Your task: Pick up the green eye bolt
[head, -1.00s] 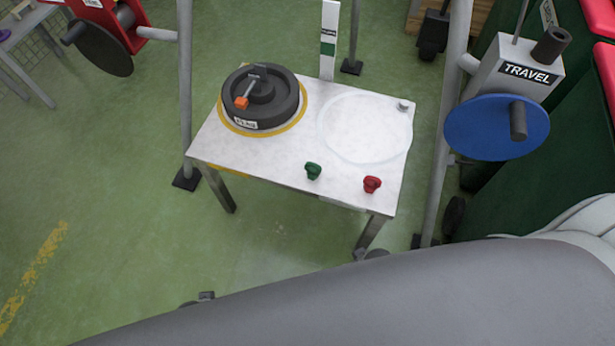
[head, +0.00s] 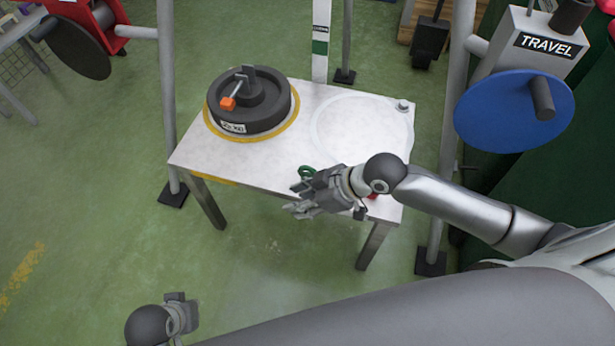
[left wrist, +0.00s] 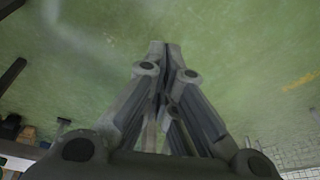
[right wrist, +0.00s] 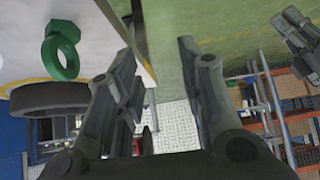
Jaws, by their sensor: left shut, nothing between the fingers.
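The green eye bolt (head: 305,170) stands at the front edge of the white table (head: 255,165), partly hidden by my right gripper (head: 294,197). In the right wrist view the green eye bolt (right wrist: 70,66) shows its ring at the upper left, outside the fingers. My right gripper (right wrist: 160,52) is open and empty there, beside the bolt and around the table edge. My left gripper (head: 182,298) is low over the floor at the bottom left, away from the table. In the left wrist view my left gripper (left wrist: 165,48) is shut with nothing in it.
A red eye bolt (head: 373,196) is mostly hidden behind my right wrist. A dark round weight (head: 265,118) with an orange-tipped handle sits at the table's left. A grey post (head: 168,100) and a blue disc (head: 500,115) flank the table. The table's middle is clear.

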